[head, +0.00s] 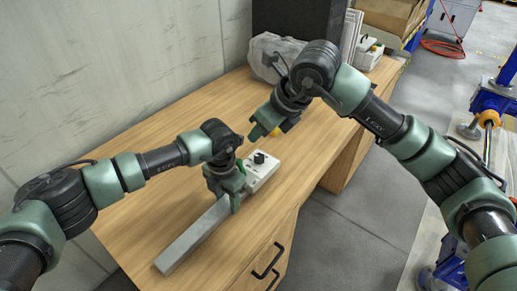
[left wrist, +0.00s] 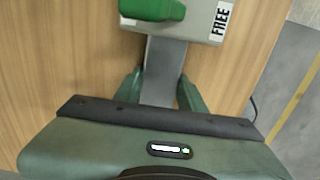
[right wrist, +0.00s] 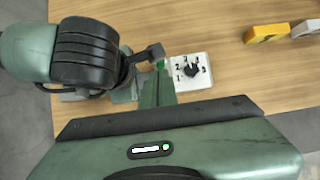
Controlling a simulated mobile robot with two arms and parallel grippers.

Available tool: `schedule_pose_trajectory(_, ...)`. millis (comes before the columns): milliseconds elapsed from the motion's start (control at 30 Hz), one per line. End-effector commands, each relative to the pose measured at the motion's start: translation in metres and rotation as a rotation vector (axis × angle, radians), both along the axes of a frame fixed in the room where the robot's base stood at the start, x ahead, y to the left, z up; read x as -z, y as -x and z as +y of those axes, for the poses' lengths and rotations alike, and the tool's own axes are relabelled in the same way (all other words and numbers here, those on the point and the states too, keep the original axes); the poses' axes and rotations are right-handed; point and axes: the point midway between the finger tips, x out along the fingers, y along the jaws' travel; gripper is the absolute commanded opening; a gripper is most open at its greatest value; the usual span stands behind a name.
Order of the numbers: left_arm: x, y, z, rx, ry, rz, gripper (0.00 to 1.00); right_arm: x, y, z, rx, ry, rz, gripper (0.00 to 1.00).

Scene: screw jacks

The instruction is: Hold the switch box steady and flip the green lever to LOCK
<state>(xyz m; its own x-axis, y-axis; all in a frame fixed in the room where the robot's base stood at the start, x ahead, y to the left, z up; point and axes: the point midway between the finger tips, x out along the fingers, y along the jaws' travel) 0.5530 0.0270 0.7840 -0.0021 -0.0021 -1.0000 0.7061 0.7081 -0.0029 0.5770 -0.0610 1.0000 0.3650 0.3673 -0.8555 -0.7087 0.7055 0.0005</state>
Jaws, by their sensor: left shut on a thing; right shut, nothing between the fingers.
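The white switch box (head: 262,168) sits on the wooden desk with a black knob on top; the knob side also shows in the right wrist view (right wrist: 205,82). A grey bar (head: 190,240) runs from the box toward the front left. My left gripper (head: 236,199) is shut on this bar close to the box; in the left wrist view its fingers flank the bar (left wrist: 163,70). The green lever (left wrist: 150,9) lies at that view's top edge, left of the word FREE. No LOCK label is readable. My right gripper (head: 256,134) is shut and empty, above and behind the box.
The wooden desk (head: 150,210) has free room left of the box. A grey bag (head: 275,55), a dark case (head: 300,18) and a white item (head: 368,55) stand at its back. A yellow block (right wrist: 267,33) lies beyond the box. Drawer handles (head: 266,262) are on the front.

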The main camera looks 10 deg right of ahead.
Motion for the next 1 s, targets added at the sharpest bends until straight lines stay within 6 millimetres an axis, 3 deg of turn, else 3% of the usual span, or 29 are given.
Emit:
schedule_pose_trajectory(200, 0.0, -0.001, 0.001, -0.002, -0.001, -0.002, 0.0, -0.024, -0.003, 0.003, -0.001, -0.001, 0.001, 0.0)
schedule_pose_trajectory(667, 0.0, -0.001, 0.001, -0.004, -0.001, -0.003, 0.0, -0.027, -0.003, 0.004, -0.001, 0.0, 0.001, 0.0)
schedule_pose_trajectory(700, 0.0, -0.001, 0.001, -0.004, -0.001, -0.003, 0.51, -0.027, -0.003, 0.004, -0.001, 0.0, 0.001, 0.0)
schedule_pose_trajectory(733, 0.0, -0.001, 0.001, -0.004, -0.001, -0.003, 0.59, -0.027, -0.003, 0.004, -0.001, 0.0, 0.001, 0.0)
schedule_pose_trajectory(767, 0.0, -0.001, 0.001, -0.003, -0.001, -0.003, 0.65, -0.027, -0.003, 0.004, -0.001, -0.001, 0.001, 0.0)
schedule_pose_trajectory(1000, 0.0, -0.001, 0.001, -0.002, -0.001, -0.001, 0.65, -0.027, -0.003, 0.004, -0.001, -0.001, 0.001, 0.0)
